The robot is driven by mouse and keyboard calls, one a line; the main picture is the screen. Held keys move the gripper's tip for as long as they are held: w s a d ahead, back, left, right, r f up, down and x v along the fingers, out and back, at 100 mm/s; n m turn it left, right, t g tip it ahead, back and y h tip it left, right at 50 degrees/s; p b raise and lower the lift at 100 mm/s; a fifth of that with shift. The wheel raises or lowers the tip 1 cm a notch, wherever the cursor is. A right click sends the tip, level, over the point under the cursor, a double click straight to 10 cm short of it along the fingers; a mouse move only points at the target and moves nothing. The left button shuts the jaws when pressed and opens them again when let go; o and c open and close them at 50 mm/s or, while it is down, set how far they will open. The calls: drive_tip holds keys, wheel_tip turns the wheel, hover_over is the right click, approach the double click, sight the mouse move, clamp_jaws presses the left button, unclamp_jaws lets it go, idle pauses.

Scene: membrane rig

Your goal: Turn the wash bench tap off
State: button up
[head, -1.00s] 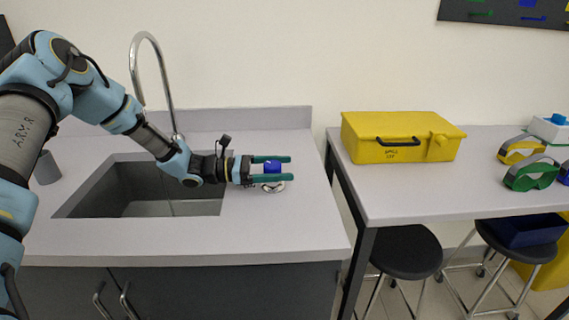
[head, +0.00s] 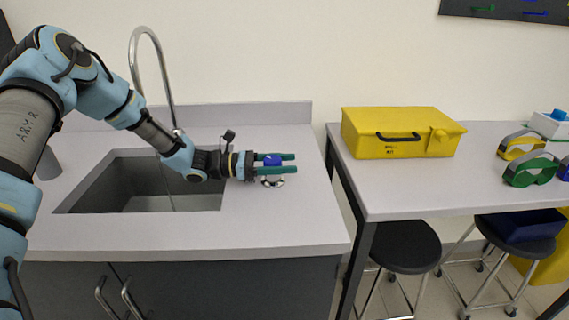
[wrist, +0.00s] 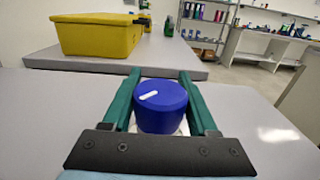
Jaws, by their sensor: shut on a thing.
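The tap knob is a blue round cap with a white line on top, on a silver base (head: 273,183). It stands on the wash bench (head: 290,215), right of the sink (head: 140,185). In the wrist view the blue knob (wrist: 161,105) sits between my green fingers, its white line pointing to the right and slightly up. My gripper (head: 275,163) is level and shut on the knob, one finger on each side. The curved silver spout (head: 170,85) rises behind the sink, and a thin stream of water (head: 169,185) shows below it.
A yellow case (head: 400,133) stands on the separate table (head: 400,195) to the right, with goggles (head: 530,170) at its far right. A grey cup (head: 47,164) stands left of the sink. Stools (head: 405,245) are under the table. The bench front is clear.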

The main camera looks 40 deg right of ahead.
drive_tip(key=c, duration=0.3)
drive_tip(key=shift+f+m+g+y+b, duration=0.1)
drive_tip(key=shift+m+g+y+b, duration=0.2)
drive_tip(key=shift+b, duration=0.05)
drive_tip(key=shift+s+a+f+m+g+y+b, duration=0.1)
drive_tip(key=shift+m+g+y+b, duration=0.35)
drive_tip(key=shift+g+y+b, duration=0.05)
drive_tip(key=shift+s+a+m+g+y+b, duration=0.1)
drive_tip(key=shift+m+g+y+b, duration=0.35)
drive_tip(key=shift+g+y, duration=0.05)
drive_tip(key=m+y, duration=0.1)
drive_tip(key=g+y+b, duration=0.1)
drive_tip(key=m+g+y+b, duration=0.1)
drive_tip(key=shift+s+a+m+y, duration=0.15)
drive_tip(key=shift+a+m+y, duration=0.1)
drive_tip(key=shift+m+y, duration=0.05)
drive_tip(key=m+y+b, duration=0.1)
drive_tip(key=y, duration=0.1)
drive_tip(key=m+g+y+b, duration=0.1)
drive_tip(key=shift+s+a+m+g+y, duration=0.15)
drive_tip(key=shift+a+m+g+y, duration=0.15)
drive_tip(key=shift+a+y, duration=0.1)
drive_tip(key=shift+a+m+y+b, duration=0.2)
drive_tip(key=shift+m+y+b, duration=0.45)
drive_tip(key=shift+y, duration=0.45)
drive_tip(key=shift+r, duration=0.2)
